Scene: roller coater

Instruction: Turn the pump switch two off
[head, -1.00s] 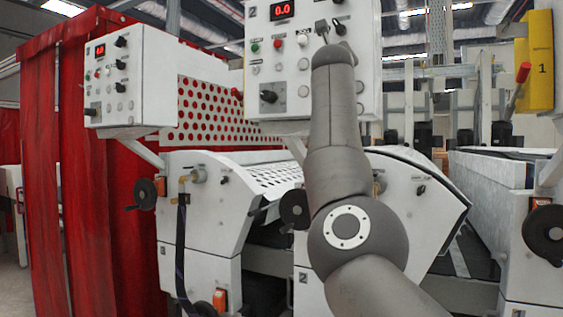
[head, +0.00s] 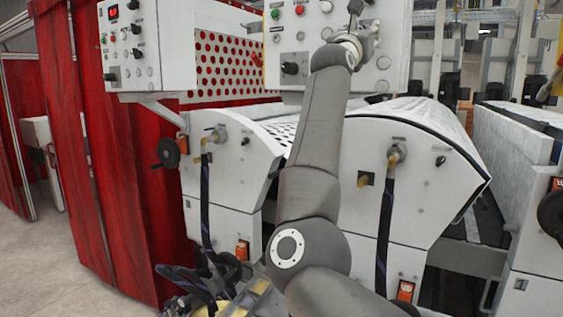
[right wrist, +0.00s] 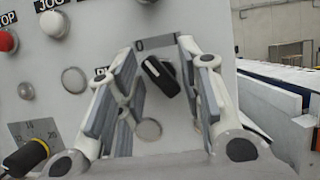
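A small black rotary knob (right wrist: 160,76) with a white pointer mark sits on the white control panel (right wrist: 105,20) in the right wrist view. The mark points up and left. A plate with a "0" shows just above the knob. The lettering to its left is mostly hidden by a finger. My right gripper (right wrist: 165,68) is open, its fingers on either side of the knob with gaps showing. In the head view my right gripper (head: 358,28) is at the panel's upper right and hides that part. My left gripper is not in view.
A red button (right wrist: 8,40), several grey buttons and a black-yellow dial (right wrist: 25,156) share the panel. A second panel (head: 172,45) stands left beside a red curtain (head: 125,160). Coater housings (head: 400,170) with black hoses stand below. Bare floor (head: 40,270) is at lower left.

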